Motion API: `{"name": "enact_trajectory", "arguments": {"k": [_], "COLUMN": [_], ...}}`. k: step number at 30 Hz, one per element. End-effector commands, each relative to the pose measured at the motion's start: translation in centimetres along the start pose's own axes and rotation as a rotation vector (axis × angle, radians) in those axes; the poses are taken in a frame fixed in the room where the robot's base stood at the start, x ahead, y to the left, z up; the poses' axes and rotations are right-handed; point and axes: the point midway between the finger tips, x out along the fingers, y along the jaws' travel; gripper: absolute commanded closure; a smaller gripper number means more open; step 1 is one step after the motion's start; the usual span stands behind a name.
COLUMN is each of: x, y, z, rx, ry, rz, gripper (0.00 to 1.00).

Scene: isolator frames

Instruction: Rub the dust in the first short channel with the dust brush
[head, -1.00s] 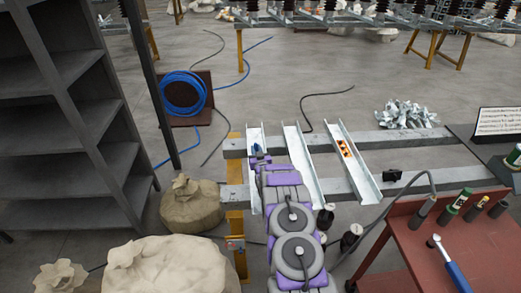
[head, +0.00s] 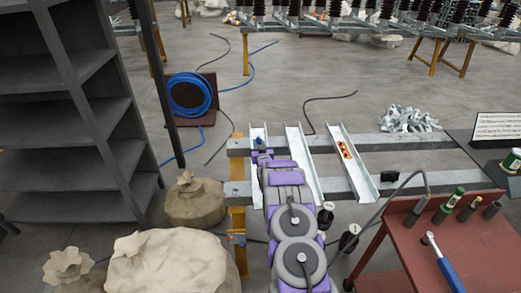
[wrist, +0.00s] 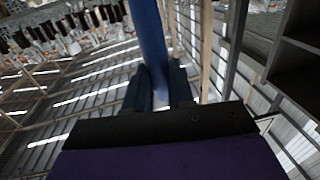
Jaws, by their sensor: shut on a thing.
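Three pale metal channels lie across two grey beams. The left channel (head: 257,131) is mostly covered by my arm and gripper; the middle channel (head: 304,160) and right channel (head: 352,165) are in plain view. My gripper (head: 262,155) is over the left channel near its far end. In the wrist view my gripper (wrist: 158,85) is shut on the blue handle of the dust brush (wrist: 150,35). In the head view a small blue part of the brush (head: 259,142) shows at the gripper's tip. The bristles, their contact with the channel and any dust cannot be made out.
The right channel bears an orange label (head: 345,150). A small black block (head: 390,175) sits on the near beam. A red table (head: 400,235) with tools stands at right. Sacks (head: 175,265) and a grey shelf (head: 75,120) stand at left.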

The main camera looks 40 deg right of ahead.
Motion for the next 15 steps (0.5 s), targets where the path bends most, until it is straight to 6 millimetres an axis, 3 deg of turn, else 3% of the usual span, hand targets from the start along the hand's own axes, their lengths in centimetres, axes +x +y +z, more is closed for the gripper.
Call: {"name": "enact_trajectory", "arguments": {"k": [6, 15], "x": [0.5, 0.4], "y": [-0.2, -0.8], "z": [-1.7, -2.1], "rx": [0.001, -0.003], "ry": [0.001, 0.001], "rz": [0.0, 0.0], "gripper": [1.0, 1.0]}}
